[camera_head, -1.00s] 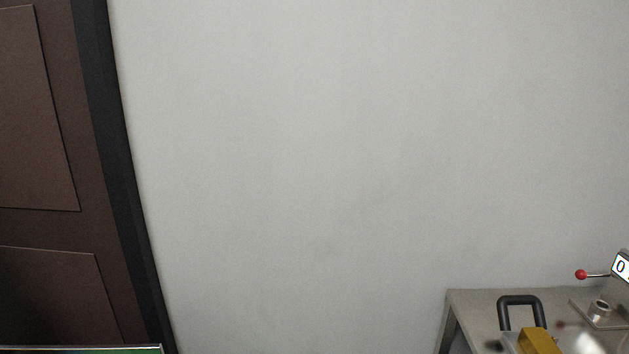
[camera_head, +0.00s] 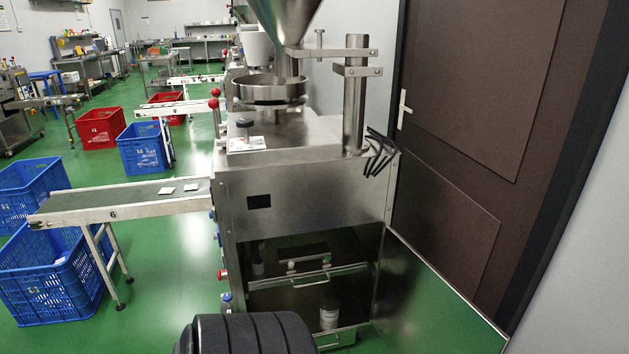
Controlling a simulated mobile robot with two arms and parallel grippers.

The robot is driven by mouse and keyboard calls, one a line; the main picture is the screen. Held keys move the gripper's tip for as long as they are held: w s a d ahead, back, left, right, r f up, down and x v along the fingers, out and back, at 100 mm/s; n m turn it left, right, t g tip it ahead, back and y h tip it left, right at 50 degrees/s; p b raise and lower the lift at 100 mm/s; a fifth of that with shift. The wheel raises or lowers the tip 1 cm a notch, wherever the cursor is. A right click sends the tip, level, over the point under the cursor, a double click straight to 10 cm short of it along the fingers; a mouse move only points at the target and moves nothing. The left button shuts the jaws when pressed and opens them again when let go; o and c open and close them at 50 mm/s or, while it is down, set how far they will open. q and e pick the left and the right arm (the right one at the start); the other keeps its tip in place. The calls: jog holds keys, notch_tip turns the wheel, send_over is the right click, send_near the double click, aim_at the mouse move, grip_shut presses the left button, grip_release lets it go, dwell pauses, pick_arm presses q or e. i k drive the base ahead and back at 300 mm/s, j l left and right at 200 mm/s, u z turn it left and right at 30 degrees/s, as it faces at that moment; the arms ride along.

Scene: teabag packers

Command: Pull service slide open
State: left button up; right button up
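A steel packing machine (camera_head: 300,190) stands in the middle of the view with its lower cabinet open. Inside the dark cabinet is a shelf-like slide (camera_head: 345,268) with a bar handle (camera_head: 313,285) on its front edge. The slide appears pushed in, level with the cabinet opening. A small block-like part with light feet (camera_head: 303,256) sits on or behind it. A second handle (camera_head: 340,345) shows lower down, partly cut by the bottom edge. Neither of my grippers is in view.
A steel cabinet door (camera_head: 435,295) stands swung open to the right, near a brown room door (camera_head: 480,90). A conveyor (camera_head: 130,202) extends left from the machine. Blue crates (camera_head: 50,290) stand on the green floor. A light container (camera_head: 329,316) sits low in the cabinet.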

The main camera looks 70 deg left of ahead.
aim_at(308, 250)
jog(key=u, duration=2.5)
